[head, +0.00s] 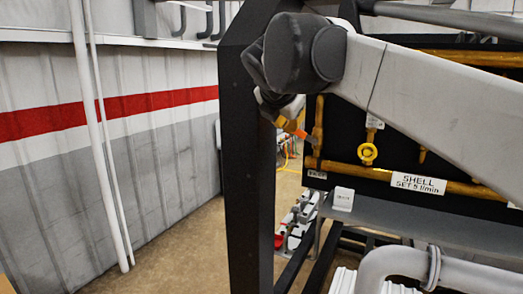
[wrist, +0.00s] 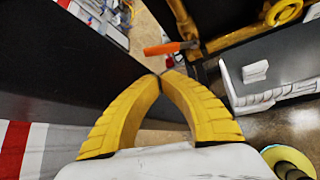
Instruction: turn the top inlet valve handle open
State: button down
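An orange lever handle (wrist: 168,47) shows in the wrist view, just beyond my fingertips. It joins a yellow pipe (wrist: 182,20), and its tip points left. In the head view the orange handle (head: 291,127) sticks out left of the vertical yellow pipe (head: 318,122). I cannot tell for sure whether it is the top inlet valve. My gripper (wrist: 161,77) has two ribbed yellow fingers whose tips meet, with nothing seen between them. The handle looks a little apart from the tips.
A black frame post (head: 247,165) stands close left of my wrist. A yellow ring fitting (head: 367,153) and a SHELL label (head: 418,183) are on the panel to the right. A small white box (head: 343,199) sits on the grey ledge below. Floor is open at the left.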

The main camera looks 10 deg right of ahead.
aim_at(301, 134)
jog(key=shift+s, duration=0.1)
dwell(0.3)
jog(key=p+x, duration=0.2)
jog(key=x, duration=0.8)
